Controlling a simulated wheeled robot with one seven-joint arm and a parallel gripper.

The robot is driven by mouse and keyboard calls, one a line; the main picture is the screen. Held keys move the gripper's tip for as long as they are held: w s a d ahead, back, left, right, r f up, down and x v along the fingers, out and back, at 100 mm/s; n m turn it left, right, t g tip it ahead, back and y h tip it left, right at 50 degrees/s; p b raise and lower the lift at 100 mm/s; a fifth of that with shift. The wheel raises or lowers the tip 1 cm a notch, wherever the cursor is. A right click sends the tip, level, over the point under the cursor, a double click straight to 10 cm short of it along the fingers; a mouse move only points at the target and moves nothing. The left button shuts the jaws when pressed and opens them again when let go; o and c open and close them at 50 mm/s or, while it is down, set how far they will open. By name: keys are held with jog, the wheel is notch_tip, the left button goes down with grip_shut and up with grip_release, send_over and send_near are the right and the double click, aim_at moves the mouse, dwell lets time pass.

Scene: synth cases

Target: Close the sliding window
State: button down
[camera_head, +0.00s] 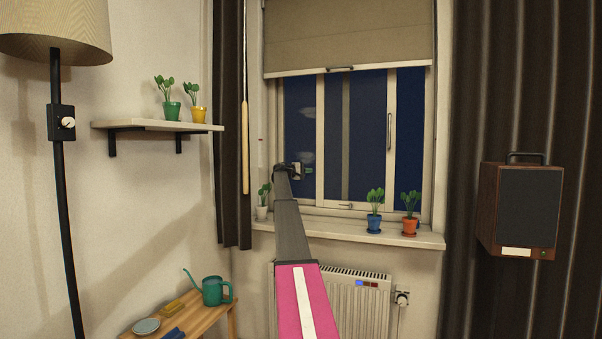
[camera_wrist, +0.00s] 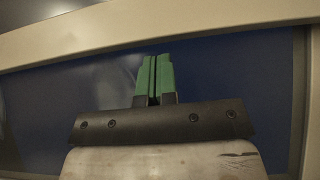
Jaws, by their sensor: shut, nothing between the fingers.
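The window (camera_head: 354,140) has pale frame bars and dark blue panes, with a half-lowered blind above. A sash stile (camera_head: 391,135) right of centre carries a slim vertical handle (camera_head: 389,131). A dark strip shows to its right; I cannot tell whether it is glass or an opening. My gripper (camera_head: 304,170) is in front of the lower left part of the window, well left of that handle. In the wrist view its green fingers (camera_wrist: 154,76) are together and empty, in front of a dark blue pane (camera_wrist: 225,75). A pale frame bar (camera_wrist: 145,33) crosses above them. Contact cannot be told.
The sill (camera_head: 330,229) holds a white pot (camera_head: 262,211) left of my arm, and blue (camera_head: 374,223) and orange (camera_head: 410,227) pots on the right. A dark curtain (camera_head: 232,130) and wand (camera_head: 245,145) hang left. A speaker (camera_head: 519,210) is at right, a radiator (camera_head: 358,302) below.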

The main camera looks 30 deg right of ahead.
jog(key=shift+s+d, duration=0.5)
jog(key=shift+s, duration=0.1)
jog(key=s+d, duration=0.6)
jog(key=s, duration=0.1)
jog(key=s+d, duration=0.3)
jog(key=s, duration=0.1)
jog(key=shift+d, duration=0.15)
jog(key=shift+w+a, duration=0.25)
jog(key=shift+w, duration=0.15)
jog(key=shift+w+a, duration=1.05)
jog(key=shift+w, duration=0.2)
send_near(332, 171)
jog(key=shift+a+r, duration=0.15)
jog(key=shift+a, duration=1.05)
